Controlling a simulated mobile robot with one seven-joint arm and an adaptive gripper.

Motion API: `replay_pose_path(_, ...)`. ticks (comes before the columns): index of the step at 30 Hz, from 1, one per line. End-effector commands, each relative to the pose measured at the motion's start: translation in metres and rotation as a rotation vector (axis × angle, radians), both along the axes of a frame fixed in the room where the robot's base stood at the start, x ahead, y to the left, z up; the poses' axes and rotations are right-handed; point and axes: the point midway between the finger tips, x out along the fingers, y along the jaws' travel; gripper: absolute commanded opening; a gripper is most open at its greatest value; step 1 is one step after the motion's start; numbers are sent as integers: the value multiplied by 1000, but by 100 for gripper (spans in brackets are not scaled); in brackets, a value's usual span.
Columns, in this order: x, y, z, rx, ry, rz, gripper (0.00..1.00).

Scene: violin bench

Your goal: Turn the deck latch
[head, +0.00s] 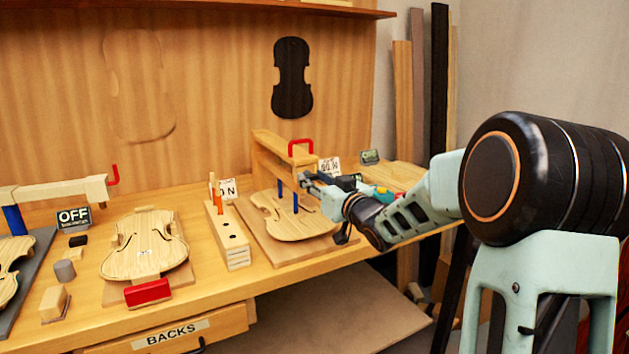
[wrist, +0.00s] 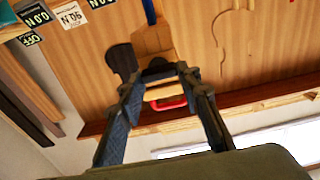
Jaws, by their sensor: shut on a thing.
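My gripper (head: 304,180) is at the near end of a wooden overhead arm (head: 277,153) on the right fixture, above a violin plate (head: 286,221). In the wrist view, its fingertips (wrist: 159,69) come together on something small and dark against the end of that arm (wrist: 153,39). The fingers hide most of the held thing, so I cannot tell its shape or angle. No part is plainly readable as the deck latch. A red handle (head: 301,148) stands on top of the arm; it also shows between my fingers in the wrist view (wrist: 170,104).
Blue posts (head: 280,190) stand below the arm. A wooden block with orange pegs (head: 228,238) is to the left. Another violin plate (head: 145,247) with a red block (head: 147,292) and an OFF sign (head: 73,217) are farther left. Signs (head: 329,167) stand behind my gripper.

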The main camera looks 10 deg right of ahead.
Motion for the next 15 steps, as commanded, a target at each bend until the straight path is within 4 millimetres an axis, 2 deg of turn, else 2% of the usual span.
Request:
replay_pose_path(8,0,1,-3,-107,-35,1,7)
replay_pose_path(15,-1,2,-5,-295,-97,1,7)
